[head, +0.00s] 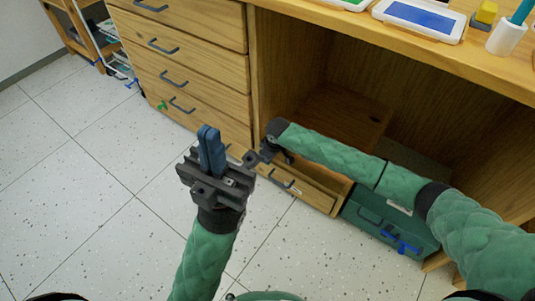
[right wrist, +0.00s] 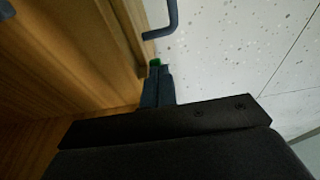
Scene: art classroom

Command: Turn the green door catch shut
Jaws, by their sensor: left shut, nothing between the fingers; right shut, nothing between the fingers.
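A small green catch (head: 162,105) shows on the front of the wooden drawer unit, near its lower left edge. In the right wrist view a green piece (right wrist: 155,62) shows just beyond the fingertips of my right gripper (right wrist: 157,75); I cannot tell whether they touch. My left gripper (head: 211,131) is shut and empty, with blue fingers pointing up, held above the floor in front of the drawers. The catch's exact turn is too small to tell.
Drawer fronts with dark handles (head: 173,84) rise behind the grippers. A low wooden front (head: 300,188) stands under my right arm. A green box (head: 365,225) with a blue catch sits at lower right. The speckled floor (head: 85,180) at left is clear.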

